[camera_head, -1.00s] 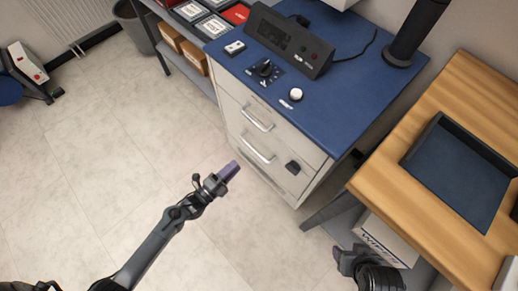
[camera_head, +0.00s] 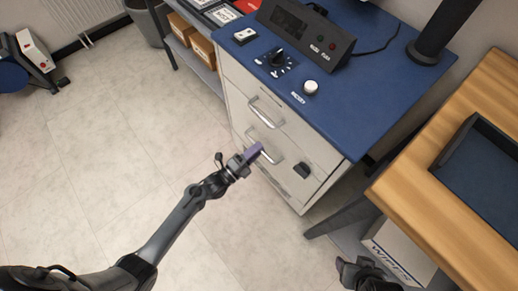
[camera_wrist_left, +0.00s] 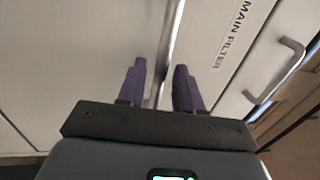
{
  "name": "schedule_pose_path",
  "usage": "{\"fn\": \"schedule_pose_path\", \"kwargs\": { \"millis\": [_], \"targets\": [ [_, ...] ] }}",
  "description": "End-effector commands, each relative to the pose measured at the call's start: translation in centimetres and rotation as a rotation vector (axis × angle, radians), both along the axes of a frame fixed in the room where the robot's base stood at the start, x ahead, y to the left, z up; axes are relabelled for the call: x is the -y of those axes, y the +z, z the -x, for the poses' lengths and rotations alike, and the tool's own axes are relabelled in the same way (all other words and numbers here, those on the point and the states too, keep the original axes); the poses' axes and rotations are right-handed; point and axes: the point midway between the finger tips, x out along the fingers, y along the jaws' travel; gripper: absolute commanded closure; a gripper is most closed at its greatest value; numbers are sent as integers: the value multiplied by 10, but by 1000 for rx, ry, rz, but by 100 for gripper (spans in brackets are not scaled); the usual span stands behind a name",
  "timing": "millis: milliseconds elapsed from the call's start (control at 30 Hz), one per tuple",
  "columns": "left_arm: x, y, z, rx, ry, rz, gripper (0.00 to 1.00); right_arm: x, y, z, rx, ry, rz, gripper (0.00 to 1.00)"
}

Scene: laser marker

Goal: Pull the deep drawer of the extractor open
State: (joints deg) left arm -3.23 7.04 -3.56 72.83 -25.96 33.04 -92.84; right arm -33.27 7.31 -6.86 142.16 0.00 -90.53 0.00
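The extractor is a pale cabinet with a blue top (camera_head: 345,110). Its front has an upper bar handle (camera_head: 266,112) and a lower bar handle (camera_head: 270,151); the drawer fronts look flush. My left gripper (camera_head: 255,151) is at the lower handle. In the left wrist view, my left gripper (camera_wrist_left: 160,85) is open, with its purple fingers on either side of the lower handle's bar (camera_wrist_left: 170,45) and gaps beside it. The other handle (camera_wrist_left: 278,72) and a "MAIN FILTER" label (camera_wrist_left: 231,35) show there. My right gripper (camera_head: 348,270) is low at the right; its fingers are unclear.
A black latch (camera_head: 302,170) sits on the cabinet front. A wooden table (camera_head: 430,200) with a dark tray (camera_head: 490,165) stands at the right, above a "WIPES" box (camera_head: 395,250). The floor (camera_head: 110,180) in front of the drawers is clear.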

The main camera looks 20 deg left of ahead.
Motion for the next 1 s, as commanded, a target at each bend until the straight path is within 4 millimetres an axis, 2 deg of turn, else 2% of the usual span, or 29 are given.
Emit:
{"fn": "schedule_pose_path", "kwargs": {
  "millis": [200, 500, 733, 1000],
  "targets": [
    [6, 2, -11, 0, -1, 1, 65, 0, -5, 0, -1, -2, -1, 37],
    [7, 3, -12, -1, -1, 0, 65, -2, -5, 0, -1, -6, -8, 37],
    [7, 3, -12, -1, -1, 0, 100, -3, -5, 0, -2, -7, -11, 37],
    [7, 3, -12, -1, -1, 0, 100, -3, -5, 0, -2, -7, -11, 37]
  ]
}}
